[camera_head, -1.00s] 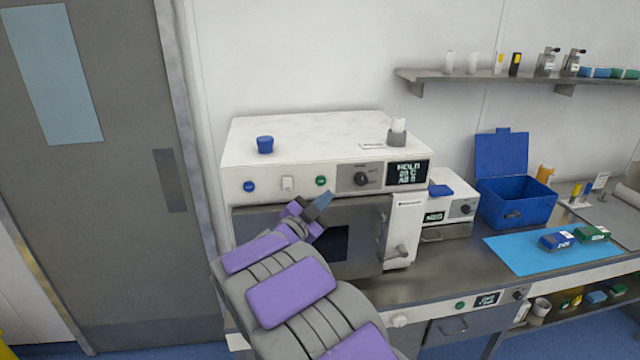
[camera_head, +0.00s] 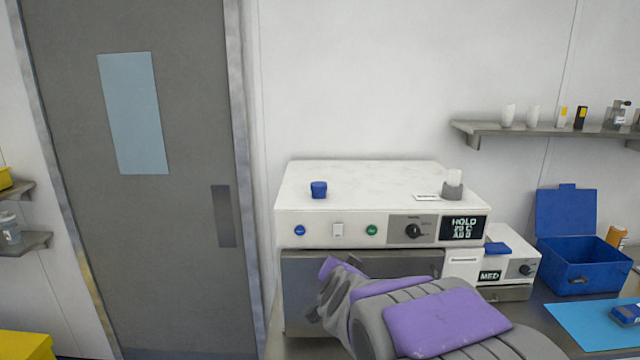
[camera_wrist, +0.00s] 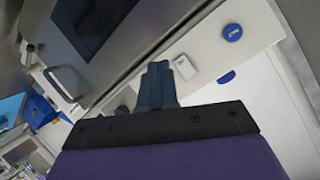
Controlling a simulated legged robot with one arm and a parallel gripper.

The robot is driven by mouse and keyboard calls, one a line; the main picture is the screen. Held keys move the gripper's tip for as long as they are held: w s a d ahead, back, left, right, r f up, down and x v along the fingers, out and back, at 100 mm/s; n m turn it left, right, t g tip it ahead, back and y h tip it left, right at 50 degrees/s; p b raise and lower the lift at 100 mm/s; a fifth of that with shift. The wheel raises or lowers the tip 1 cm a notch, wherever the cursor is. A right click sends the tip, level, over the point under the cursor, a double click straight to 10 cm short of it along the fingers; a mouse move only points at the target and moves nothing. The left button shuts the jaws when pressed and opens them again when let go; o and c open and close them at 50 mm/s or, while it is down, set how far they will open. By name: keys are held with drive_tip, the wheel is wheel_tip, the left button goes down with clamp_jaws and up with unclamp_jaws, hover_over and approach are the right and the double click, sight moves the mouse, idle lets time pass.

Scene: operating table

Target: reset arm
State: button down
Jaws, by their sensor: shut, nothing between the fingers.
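My gripper (camera_wrist: 157,86) shows in the wrist view with its blue-grey fingers shut and nothing between them. It is in front of the white machine's control panel, close to a white switch (camera_wrist: 185,68). I cannot tell whether it touches the panel. In the head view my grey and purple arm covers part of the machine's door, and the fingers are hidden. The white machine (camera_head: 375,187) stands on the counter, and its door (camera_head: 300,285) looks closed.
A blue cup (camera_head: 319,189) and a small holder (camera_head: 452,190) stand on the machine. A smaller device (camera_head: 510,268) and an open blue box (camera_head: 580,268) are to the right. A wall shelf (camera_head: 490,128) hangs above. A grey door (camera_head: 180,220) is left. A yellow object (camera_head: 25,345) is at lower left.

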drive_tip(key=s+f+n+g+y, duration=0.1)
drive_tip(key=s+f+n+g, duration=0.25)
drive_tip(key=s, duration=0.75)
drive_tip(key=s+f+n+g+y, duration=0.2)
drive_tip(key=s+f+g, duration=0.25)
drive_tip(key=s, duration=0.75)
drive_tip(key=s+d+f+g+h, duration=0.1)
drive_tip(key=s+d+g, duration=0.2)
drive_tip(key=s, duration=0.8)
drive_tip(key=s+d+f+n+g+h, duration=0.1)
drive_tip(key=s+d+g, duration=0.3)
drive_tip(key=s, duration=0.8)
drive_tip(key=shift+s+d+h, duration=0.2)
drive_tip(key=shift+d+h, duration=0.2)
drive_tip(key=shift+d, duration=0.6)
